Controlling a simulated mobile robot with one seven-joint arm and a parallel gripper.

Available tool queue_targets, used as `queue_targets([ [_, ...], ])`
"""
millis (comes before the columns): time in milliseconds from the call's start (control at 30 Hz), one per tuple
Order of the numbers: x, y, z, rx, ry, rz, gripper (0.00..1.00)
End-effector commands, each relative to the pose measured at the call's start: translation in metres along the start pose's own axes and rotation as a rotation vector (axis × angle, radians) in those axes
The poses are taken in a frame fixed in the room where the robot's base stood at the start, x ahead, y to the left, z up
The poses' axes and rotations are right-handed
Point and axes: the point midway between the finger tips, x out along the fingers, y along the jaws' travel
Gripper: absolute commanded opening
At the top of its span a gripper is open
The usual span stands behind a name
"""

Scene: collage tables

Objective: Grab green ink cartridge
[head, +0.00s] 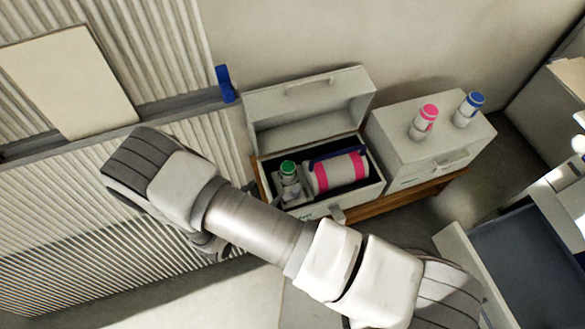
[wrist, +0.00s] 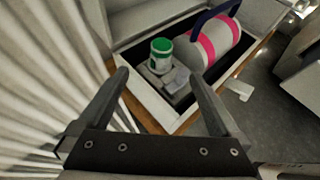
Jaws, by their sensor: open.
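The green ink cartridge (head: 289,175) is a small white bottle with a green cap. It stands in the left part of an open white box (head: 376,191). In the wrist view the cartridge (wrist: 160,55) is upright, beyond and between my fingers. My gripper (wrist: 157,78) is open and empty, above the near edge of the box and apart from the cartridge.
A larger white and pink cylinder (head: 335,173) with a dark blue handle lies right of the cartridge. The box lid (head: 310,105) stands raised behind. A closed box (head: 395,150) at right bears a pink-capped bottle (head: 424,122) and a blue-capped bottle (head: 468,108). A corrugated wall (wrist: 40,70) is close on the left.

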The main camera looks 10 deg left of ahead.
Motion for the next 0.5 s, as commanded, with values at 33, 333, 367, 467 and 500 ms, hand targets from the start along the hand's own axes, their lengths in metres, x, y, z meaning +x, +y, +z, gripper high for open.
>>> queue_targets([
  [33, 0.001, 0.0, -0.002, -0.004, 0.0, 0.002, 0.99],
  [333, 0.05, -0.001, -0.004, -0.004, -0.002, -0.001, 0.99],
  [367, 0.057, -0.002, -0.004, -0.003, -0.002, -0.001, 0.99],
  [467, 0.079, -0.002, -0.004, -0.003, -0.002, -0.001, 0.99],
  [500, 0.087, -0.001, -0.004, -0.003, -0.002, 0.0, 0.99],
])
